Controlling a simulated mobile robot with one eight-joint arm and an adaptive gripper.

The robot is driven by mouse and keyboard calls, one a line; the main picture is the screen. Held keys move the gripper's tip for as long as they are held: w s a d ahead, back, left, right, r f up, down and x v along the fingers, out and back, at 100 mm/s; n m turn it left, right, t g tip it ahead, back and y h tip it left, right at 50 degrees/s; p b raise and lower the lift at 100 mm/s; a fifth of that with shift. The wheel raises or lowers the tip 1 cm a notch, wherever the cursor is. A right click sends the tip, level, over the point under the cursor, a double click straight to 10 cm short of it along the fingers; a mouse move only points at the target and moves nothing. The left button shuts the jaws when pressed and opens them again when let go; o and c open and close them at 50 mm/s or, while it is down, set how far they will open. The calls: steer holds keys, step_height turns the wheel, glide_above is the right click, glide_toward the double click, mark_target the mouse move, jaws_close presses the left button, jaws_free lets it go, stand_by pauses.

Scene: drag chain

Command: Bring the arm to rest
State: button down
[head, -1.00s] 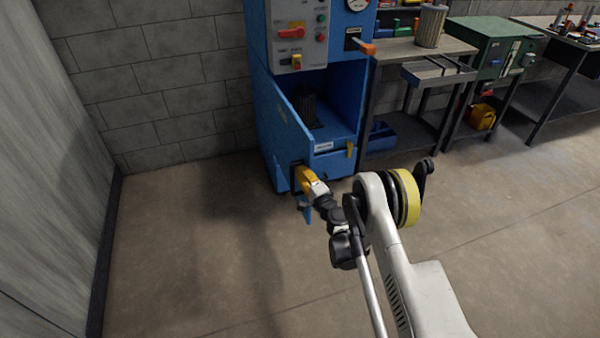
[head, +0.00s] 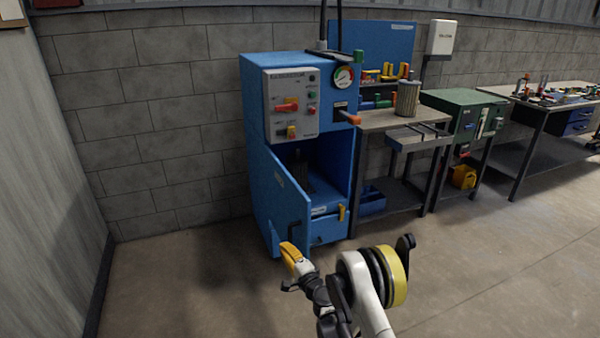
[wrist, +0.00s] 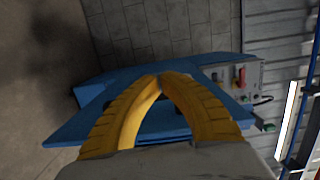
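My gripper (head: 289,252) is in front of the blue cabinet (head: 262,120), by the lower corner of its open door (head: 278,197). In the wrist view its two yellow fingers (wrist: 162,78) curve together and meet at the tips. Only blue surface shows through the gap below the tips, and I see nothing held. The cabinet, turned sideways, lies behind the fingers in the wrist view (wrist: 100,92). In the head view I cannot tell whether the gripper touches the door. My arm reaches up from the bottom of the picture.
A workbench (head: 385,122) with a ribbed cylinder (head: 408,98) stands right of the cabinet. A green cabinet (head: 465,110) and another bench (head: 560,100) stand farther right. A grey wall (head: 55,180) closes the left. The floor (head: 480,270) at the right front is clear.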

steer(key=s+d+r+n+g+h, duration=0.1)
steer(key=s+d+r+n+g, duration=0.15)
steer(key=r, duration=0.95)
steer(key=s+d+r+n+g, duration=0.1)
steer(key=d+r+n, duration=0.25)
steer(key=r, duration=0.85)
steer(key=s+d+r+n+g+h, duration=0.1)
steer(key=s+d+r+n, duration=0.15)
steer(key=s, duration=0.35)
steer(key=s+d+r+n+h, duration=0.1)
steer(key=s+d+r, duration=0.3)
steer(key=s, duration=0.2)
steer(key=s+d+f+g+h, duration=0.1)
steer(key=s+d+h, duration=0.1)
steer(key=s+d, duration=0.3)
steer(key=s+d+f+n+g+h, duration=0.1)
steer(key=s+d, duration=0.4)
steer(key=s, duration=0.8)
steer(key=s+d+f+n+g+h, duration=0.1)
steer(key=s+d+h, duration=0.2)
steer(key=s, duration=0.6)
steer(key=shift+s+d+f, duration=0.35)
steer(key=shift+d, duration=0.6)
